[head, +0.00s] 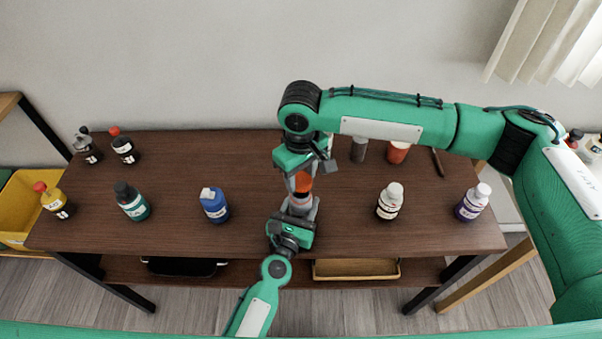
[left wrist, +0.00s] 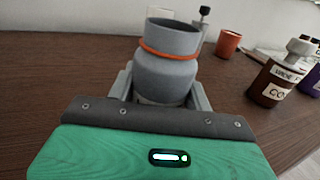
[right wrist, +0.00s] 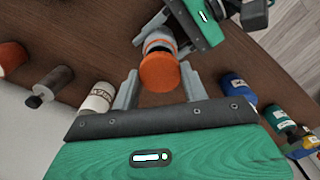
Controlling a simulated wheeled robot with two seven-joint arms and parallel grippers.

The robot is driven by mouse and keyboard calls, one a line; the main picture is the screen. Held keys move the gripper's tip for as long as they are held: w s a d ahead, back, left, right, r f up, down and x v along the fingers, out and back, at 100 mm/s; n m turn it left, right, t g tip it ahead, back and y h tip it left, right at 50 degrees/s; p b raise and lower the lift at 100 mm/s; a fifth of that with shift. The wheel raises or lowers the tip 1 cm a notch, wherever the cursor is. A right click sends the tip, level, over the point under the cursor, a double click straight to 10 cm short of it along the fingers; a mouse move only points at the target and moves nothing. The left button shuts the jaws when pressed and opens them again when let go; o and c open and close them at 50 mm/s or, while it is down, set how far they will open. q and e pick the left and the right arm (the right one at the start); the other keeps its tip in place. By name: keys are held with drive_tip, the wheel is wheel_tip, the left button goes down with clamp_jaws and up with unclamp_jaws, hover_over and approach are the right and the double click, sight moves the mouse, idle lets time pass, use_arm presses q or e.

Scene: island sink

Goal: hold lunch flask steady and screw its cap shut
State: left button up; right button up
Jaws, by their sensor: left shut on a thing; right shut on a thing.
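The lunch flask (left wrist: 166,72) is a grey, upright, round container with an orange ring below its neck. Its mouth shows uncovered in the left wrist view. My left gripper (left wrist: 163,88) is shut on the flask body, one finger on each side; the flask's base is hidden. The orange cap (right wrist: 159,73) sits between the fingers of my right gripper (right wrist: 159,88), which is shut on it. The cap (head: 303,182) is above the flask in the head view, and it is out of frame in the left wrist view, so it appears apart from the mouth.
A blue bottle (head: 214,206) stands left of the grippers, and a white-capped bottle (head: 389,203) stands to the right. An orange cup (head: 398,152) and a grey container (head: 358,150) stand behind. Several other bottles line the brown table (head: 345,235). Bare tabletop surrounds the grippers.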

sight(301, 204)
drive_tip(key=shift+f, duration=0.5)
drive_tip(key=shift+f, duration=0.9)
drive_tip(key=shift+f, duration=0.6)
